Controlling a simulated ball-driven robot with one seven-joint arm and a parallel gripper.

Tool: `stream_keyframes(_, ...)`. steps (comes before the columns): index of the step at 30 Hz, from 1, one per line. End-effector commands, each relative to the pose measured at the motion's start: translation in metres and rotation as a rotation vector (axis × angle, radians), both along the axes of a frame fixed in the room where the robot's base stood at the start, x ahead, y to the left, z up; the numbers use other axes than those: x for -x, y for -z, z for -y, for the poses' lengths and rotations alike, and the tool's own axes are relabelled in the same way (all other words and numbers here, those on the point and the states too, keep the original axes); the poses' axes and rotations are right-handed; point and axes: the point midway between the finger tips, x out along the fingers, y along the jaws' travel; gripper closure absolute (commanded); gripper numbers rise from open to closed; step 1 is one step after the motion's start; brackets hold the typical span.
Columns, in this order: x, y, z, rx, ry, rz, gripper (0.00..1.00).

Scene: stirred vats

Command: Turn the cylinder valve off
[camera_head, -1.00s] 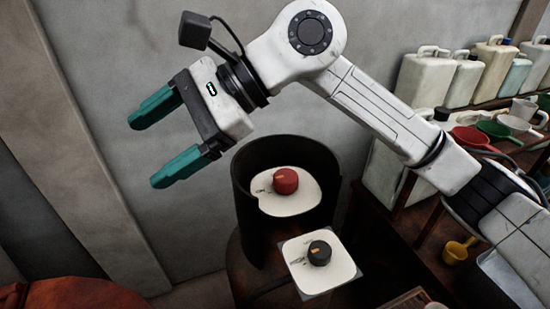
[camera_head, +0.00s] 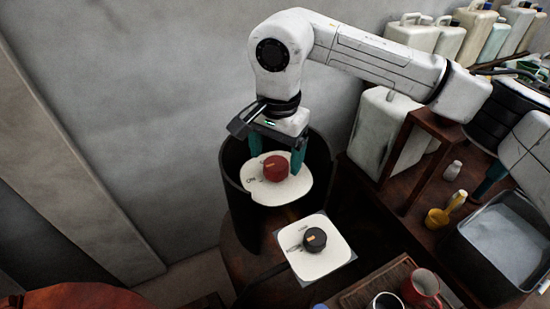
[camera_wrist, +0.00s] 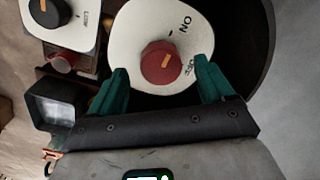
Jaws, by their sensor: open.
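A red round knob (camera_head: 276,168) with an orange mark sits on a white rounded plate (camera_head: 300,190) inside a dark, open-fronted curved housing (camera_head: 232,190). In the wrist view the red knob (camera_wrist: 160,66) shows "ON" printed above right and smaller lettering, seemingly "OFF", to its right. The orange mark slants toward the upper right there. My gripper (camera_head: 277,153) is open, pointing down, with one teal finger on each side of the red knob. Whether the fingers touch it cannot be told. A black knob (camera_head: 314,239) with an orange mark sits on a square white plate (camera_head: 335,262) in front.
The housing wall rises close behind my gripper. A red mug (camera_head: 424,287) and a dark-filled cup (camera_head: 386,301) stand at the lower right. Canisters (camera_head: 412,35) line the back right.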

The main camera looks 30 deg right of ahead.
Motion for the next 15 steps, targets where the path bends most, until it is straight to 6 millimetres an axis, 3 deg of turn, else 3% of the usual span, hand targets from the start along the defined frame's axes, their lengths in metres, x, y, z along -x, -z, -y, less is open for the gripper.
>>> stream_keyframes(6,0.000,0.026,-0.001,-0.003,0.001,-0.002,0.18)
stream_keyframes(15,-0.001,0.034,-0.001,-0.002,0.000,0.001,0.18)
